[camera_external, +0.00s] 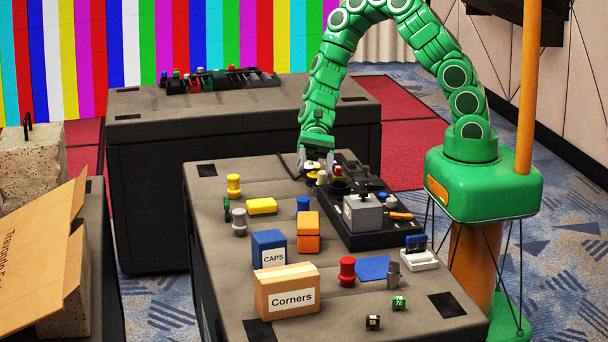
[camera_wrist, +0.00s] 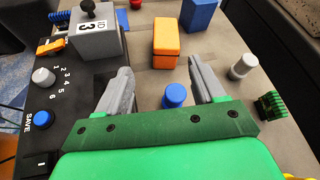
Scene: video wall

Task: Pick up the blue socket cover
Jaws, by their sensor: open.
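A small blue cylinder (camera_external: 303,203), which I take for the blue socket cover, stands on the grey table behind the orange block. In the wrist view the blue cylinder (camera_wrist: 175,95) appears between my two fingers, nearer the palm than the tips, and touches neither. My gripper (camera_external: 318,172) is over the far part of the table, beside the black control panel, behind the cylinder in the external view. In the wrist view my gripper (camera_wrist: 160,67) has its grey fingers spread wide with nothing held.
The black panel (camera_external: 378,238) carries a grey box (camera_external: 362,212). A blue flat pad (camera_external: 372,268) lies in front.

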